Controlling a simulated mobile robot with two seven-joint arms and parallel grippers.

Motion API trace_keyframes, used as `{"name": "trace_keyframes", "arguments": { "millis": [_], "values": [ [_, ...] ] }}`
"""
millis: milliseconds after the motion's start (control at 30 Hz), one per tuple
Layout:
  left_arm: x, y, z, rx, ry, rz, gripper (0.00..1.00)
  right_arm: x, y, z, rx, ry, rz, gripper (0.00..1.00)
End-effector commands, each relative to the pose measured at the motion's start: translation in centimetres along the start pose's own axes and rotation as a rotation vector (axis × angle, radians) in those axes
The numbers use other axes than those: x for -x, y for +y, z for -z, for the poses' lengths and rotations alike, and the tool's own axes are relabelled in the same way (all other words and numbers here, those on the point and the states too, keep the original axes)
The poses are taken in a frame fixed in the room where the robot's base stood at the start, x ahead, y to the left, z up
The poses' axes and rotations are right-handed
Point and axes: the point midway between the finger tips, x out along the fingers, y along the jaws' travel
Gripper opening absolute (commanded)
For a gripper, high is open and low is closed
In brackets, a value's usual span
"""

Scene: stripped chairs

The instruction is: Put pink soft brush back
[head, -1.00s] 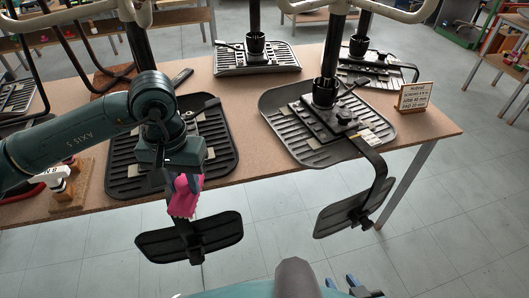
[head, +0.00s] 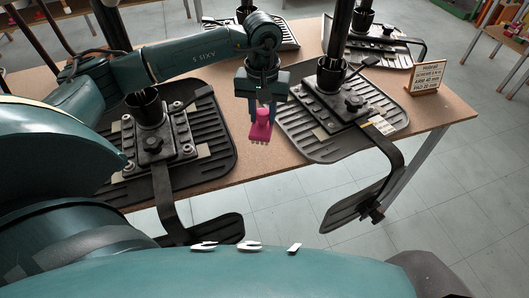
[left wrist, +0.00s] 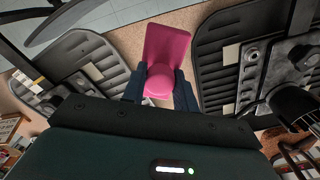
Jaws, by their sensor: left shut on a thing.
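The pink soft brush (head: 260,127) is held upright in my left gripper (head: 262,108), bristles down, over the strip of brown tabletop between two black chair bases. The jaws are shut on its handle. In the left wrist view the brush (left wrist: 166,50) sticks out between the two dark fingers of my left gripper (left wrist: 160,90), its round knob close to them. I cannot tell whether the bristles touch the table. My right gripper is not in view.
A ribbed black chair base (head: 215,150) with a bolted plate and post lies left of the brush, another (head: 310,140) lies right. A small sign (head: 426,77) stands at the table's right. The table's front edge (head: 255,176) is close to the brush.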

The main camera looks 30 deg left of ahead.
Motion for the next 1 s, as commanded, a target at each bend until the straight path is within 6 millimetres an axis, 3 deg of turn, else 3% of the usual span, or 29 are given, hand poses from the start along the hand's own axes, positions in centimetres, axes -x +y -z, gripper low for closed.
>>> {"name": "trace_keyframes", "arguments": {
  "millis": [100, 200, 433, 867, 1000],
  "values": [
    [-1.5, -1.8, 2.4, 0.089, 0.002, 0.001, 0.08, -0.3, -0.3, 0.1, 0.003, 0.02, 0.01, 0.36],
    [-2.6, -2.4, 3.0, 0.115, 0.0, 0.002, 0.08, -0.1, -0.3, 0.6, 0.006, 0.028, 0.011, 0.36],
    [-6.7, -2.4, 3.0, 0.117, 0.0, 0.003, 0.08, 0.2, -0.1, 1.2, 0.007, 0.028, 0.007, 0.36],
    [-11.3, -2.4, 3.0, 0.116, 0.001, 0.001, 0.08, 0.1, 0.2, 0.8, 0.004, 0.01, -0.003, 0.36],
    [-11.6, -2.4, 3.1, 0.115, 0.004, 0.001, 0.08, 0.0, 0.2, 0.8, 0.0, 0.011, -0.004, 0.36]
  ]
}}
